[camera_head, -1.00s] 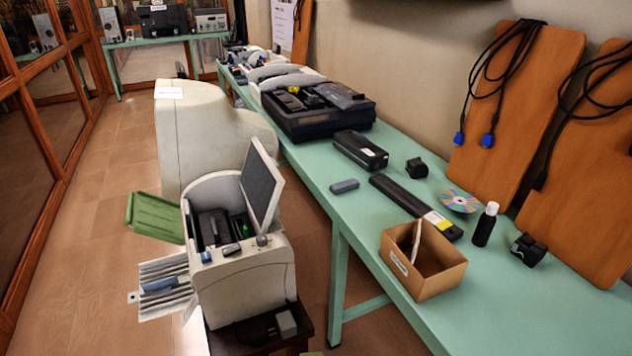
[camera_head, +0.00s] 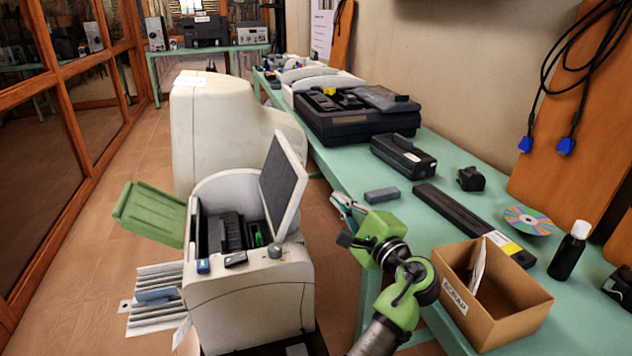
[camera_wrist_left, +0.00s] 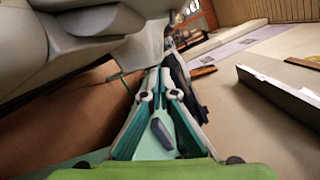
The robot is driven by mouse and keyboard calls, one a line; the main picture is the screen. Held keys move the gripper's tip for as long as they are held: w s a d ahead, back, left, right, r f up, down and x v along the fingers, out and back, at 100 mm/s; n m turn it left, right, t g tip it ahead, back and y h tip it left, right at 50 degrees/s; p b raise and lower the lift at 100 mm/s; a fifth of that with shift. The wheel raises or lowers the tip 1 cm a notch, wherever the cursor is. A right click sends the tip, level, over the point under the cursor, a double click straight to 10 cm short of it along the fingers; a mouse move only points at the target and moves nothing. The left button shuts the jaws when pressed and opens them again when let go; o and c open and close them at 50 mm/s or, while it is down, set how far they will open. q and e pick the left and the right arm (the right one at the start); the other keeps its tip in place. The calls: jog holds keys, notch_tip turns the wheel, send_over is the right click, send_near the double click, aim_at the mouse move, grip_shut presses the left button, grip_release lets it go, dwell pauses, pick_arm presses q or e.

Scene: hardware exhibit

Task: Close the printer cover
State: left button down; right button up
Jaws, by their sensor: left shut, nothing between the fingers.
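The cream printer (camera_head: 265,300) stands low at the left of the bench with its inside exposed. Its cover (camera_head: 284,187), a light frame with a dark grey panel, is raised and leans up at the right of the opening. My left gripper (camera_head: 338,205) is just right of the cover in the head view, with a visible gap between them. It is shut and empty; its teal fingers meet at the tips in the wrist view (camera_wrist_left: 160,75). My right gripper is not in view.
A green flap (camera_head: 150,213) and a slatted tray (camera_head: 155,298) stick out at the printer's left. A large cream machine (camera_head: 215,135) stands behind. The green bench (camera_head: 440,185) at right carries a cardboard box (camera_head: 490,305) and a black device (camera_head: 350,125). Floor at left is clear.

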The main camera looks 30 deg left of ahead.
aim_at(284, 182)
pick_arm(q)
jog(key=w+a+r+n+y, duration=0.1)
jog(key=w+a+r, duration=0.2)
jog(key=a, duration=0.6)
jog(key=shift+w+a+r+g, duration=0.15)
jog(key=shift+a+r+g, duration=0.05)
jog(key=shift+r+g, duration=0.25)
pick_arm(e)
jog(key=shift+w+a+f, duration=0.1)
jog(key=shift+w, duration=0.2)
pick_arm(q)
jog(key=shift+a, duration=0.1)
